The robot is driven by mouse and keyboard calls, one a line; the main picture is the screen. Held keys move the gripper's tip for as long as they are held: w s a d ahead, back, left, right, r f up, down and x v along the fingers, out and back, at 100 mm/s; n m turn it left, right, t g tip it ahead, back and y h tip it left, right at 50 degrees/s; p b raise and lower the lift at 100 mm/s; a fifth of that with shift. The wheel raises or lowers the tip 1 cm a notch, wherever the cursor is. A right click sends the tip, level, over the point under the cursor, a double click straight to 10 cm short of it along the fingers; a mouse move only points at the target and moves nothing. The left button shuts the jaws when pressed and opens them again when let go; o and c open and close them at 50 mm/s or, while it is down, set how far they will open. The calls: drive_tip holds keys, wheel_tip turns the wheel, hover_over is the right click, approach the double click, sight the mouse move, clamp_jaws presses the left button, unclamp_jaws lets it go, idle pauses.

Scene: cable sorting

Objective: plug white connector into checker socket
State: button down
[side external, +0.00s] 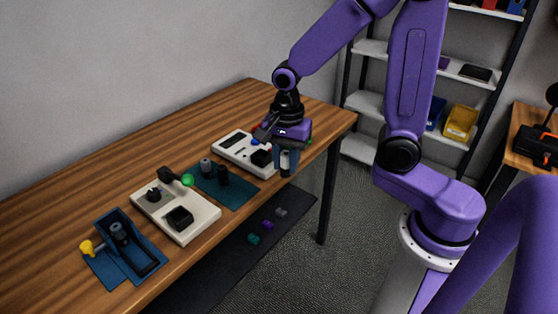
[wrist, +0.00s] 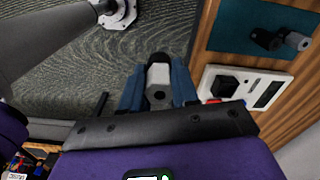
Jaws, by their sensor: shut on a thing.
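My gripper (side external: 286,164) has blue fingers pointing down and is shut on a pale connector (side external: 285,157) with a dark end. The wrist view shows my gripper (wrist: 158,93) with the fingers on either side of the pale grey-white connector (wrist: 158,76). Floor shows behind it, so it is held in the air off the table's front edge. A white box with a display, probably the checker (side external: 229,141), lies just left of my gripper. Its black socket block (side external: 262,158) is close to the fingers. The wrist view shows the block (wrist: 225,86) right of the fingers.
A teal mat (side external: 238,195) holds a grey connector (side external: 206,165) and a black one (side external: 223,175). Further left are another white box (side external: 196,228) with a black block and a blue fixture (side external: 107,263) with a yellow knob. The table's left part is clear.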

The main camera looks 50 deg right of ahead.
sight(286, 153)
drive_tip(key=shift+r, duration=2.35)
drive_tip(key=shift+w, duration=0.1)
drive_tip(key=shift+w+d+f+m, duration=0.75)
drive_tip(key=shift+w+d+f, duration=0.85)
drive_tip(key=shift+w, duration=1.05)
drive_tip(key=shift+w+d+f+m, duration=0.8)
drive_tip(key=shift+w+d+f, duration=0.8)
drive_tip(key=shift+w, duration=1.05)
drive_tip(key=shift+w+d+f+m, duration=0.75)
drive_tip(key=shift+w+d+f, duration=0.85)
drive_tip(key=shift+w, duration=1.05)
drive_tip(key=shift+f, duration=1.95)
drive_tip(key=shift+c, duration=1.8)
unclamp_jaws()
drive_tip(key=shift+s, duration=0.1)
